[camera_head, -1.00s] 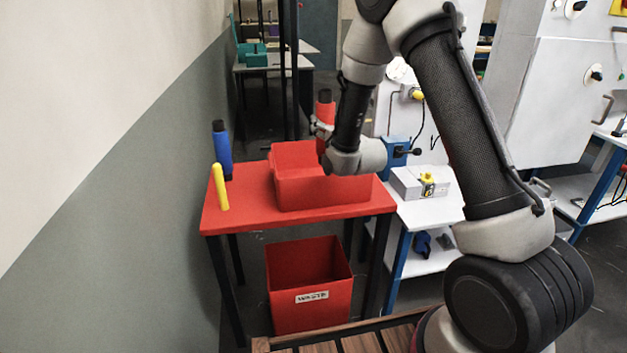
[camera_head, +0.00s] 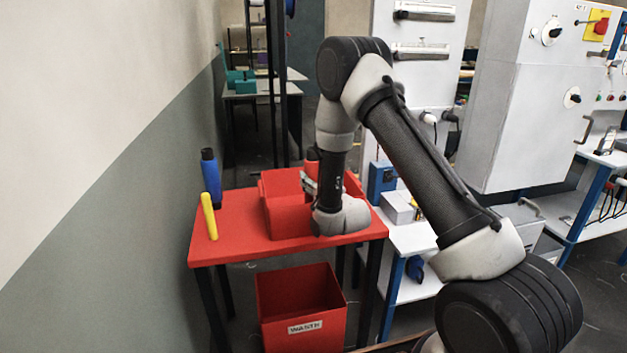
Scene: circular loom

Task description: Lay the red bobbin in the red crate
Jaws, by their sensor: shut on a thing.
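The red crate (camera_head: 287,222) stands on the red table, partly hidden by my arm on its right side. My gripper (camera_head: 308,183) is shut on the red bobbin (camera_head: 311,167), over the crate's right part. The bobbin's dark top end and a little of its red side show above the gripper. My wrist hides the rest, and I cannot tell whether the bobbin touches the crate's bottom.
A red waste bin (camera_head: 302,325) sits below. A white bench with a grey box (camera_head: 399,207) is at right.

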